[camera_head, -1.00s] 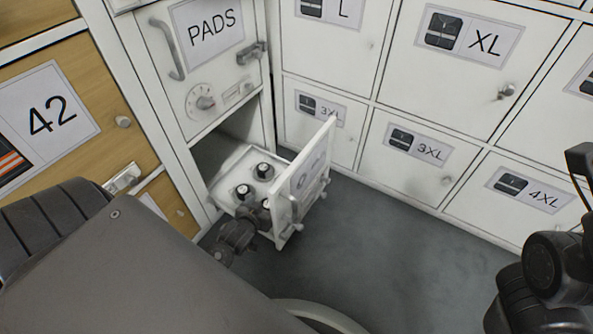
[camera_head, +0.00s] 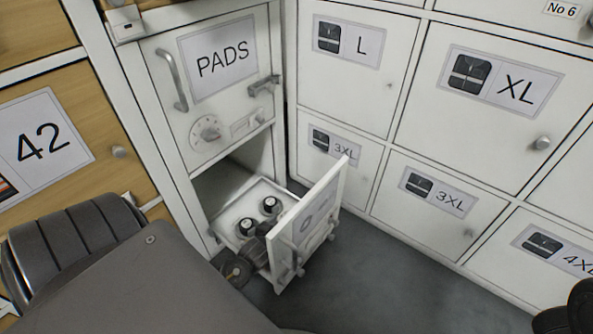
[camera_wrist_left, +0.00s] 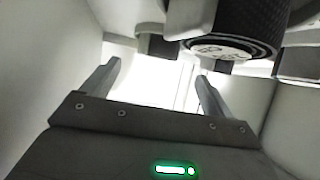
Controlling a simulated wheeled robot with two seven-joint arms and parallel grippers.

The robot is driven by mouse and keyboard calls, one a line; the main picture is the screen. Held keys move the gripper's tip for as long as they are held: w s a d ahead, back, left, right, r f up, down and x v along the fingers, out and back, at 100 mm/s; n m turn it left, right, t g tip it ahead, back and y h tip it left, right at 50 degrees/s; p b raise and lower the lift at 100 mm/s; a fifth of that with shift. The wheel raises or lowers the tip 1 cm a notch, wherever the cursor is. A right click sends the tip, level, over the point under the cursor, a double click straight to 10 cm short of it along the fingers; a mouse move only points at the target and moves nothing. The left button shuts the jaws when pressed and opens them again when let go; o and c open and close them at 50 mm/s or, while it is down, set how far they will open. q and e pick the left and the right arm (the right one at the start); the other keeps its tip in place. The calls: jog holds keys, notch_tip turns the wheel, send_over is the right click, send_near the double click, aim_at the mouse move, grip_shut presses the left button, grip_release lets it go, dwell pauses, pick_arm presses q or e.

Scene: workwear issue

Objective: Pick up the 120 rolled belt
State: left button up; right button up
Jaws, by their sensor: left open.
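Two rolled belts, dark coils with pale round end labels, show in the open drawer (camera_head: 238,211) in the head view: one at the back (camera_head: 270,206) and one nearer (camera_head: 245,229). I cannot read their sizes there. My left wrist reaches in at the drawer's near side, hiding part of its contents. In the left wrist view my left gripper (camera_wrist_left: 158,88) is open, with nothing between its fingers. A dark ribbed rolled belt (camera_wrist_left: 228,22) with a pale label is close, beyond and above the right finger; its lettering is unclear.
The drawer front (camera_head: 312,222) stands out on the right of my left wrist. The PADS door (camera_head: 205,80) above is shut. White lockers (camera_head: 430,195) line the right side and wooden ones (camera_head: 60,130) the left. Grey floor (camera_head: 375,280) is clear in front.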

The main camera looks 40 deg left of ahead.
pick_arm(q)
jog(key=b+x, duration=0.4)
jog(key=shift+s+f, duration=0.1)
jog(key=shift+w+a+f+b, duration=0.1)
jog(key=shift+w+b, duration=0.25)
jog(key=shift+w, duration=0.25)
jog(key=shift+c, duration=0.2)
jog(key=c, duration=1.1)
